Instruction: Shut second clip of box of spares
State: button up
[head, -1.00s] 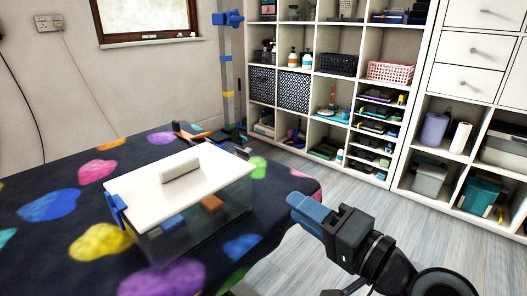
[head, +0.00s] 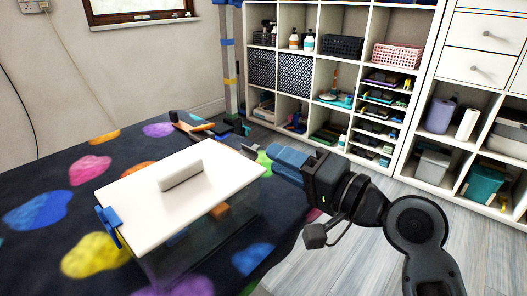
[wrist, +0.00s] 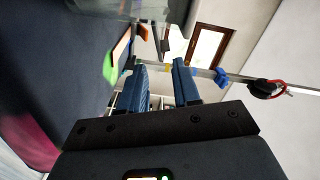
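The box of spares (head: 195,240) is clear-walled with a white lid (head: 215,185) and a raised white handle. It stands on the patterned table cover, with blurred orange and blue items inside. A blue clip (head: 108,224) is at its left end, against the lid edge. A small dark piece (head: 250,148) shows at the far right lid corner; I cannot tell whether it is the other clip. My gripper (head: 276,157) is just right of the lid's right end, apart from it. In the wrist view its blue fingers (wrist: 160,85) are apart with nothing gripped, and the clear box (wrist: 165,10) is at the top.
The dark table cover (head: 45,250) has bright coloured blotches. Orange and dark tools (head: 195,125) lie at its far edge beside an upright grey post (head: 228,70). White shelves (head: 345,60) stand behind, with clear floor (head: 330,255) to the right of the table.

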aim_at(257, 150)
jog(key=shift+x, duration=2.3)
grip_shut()
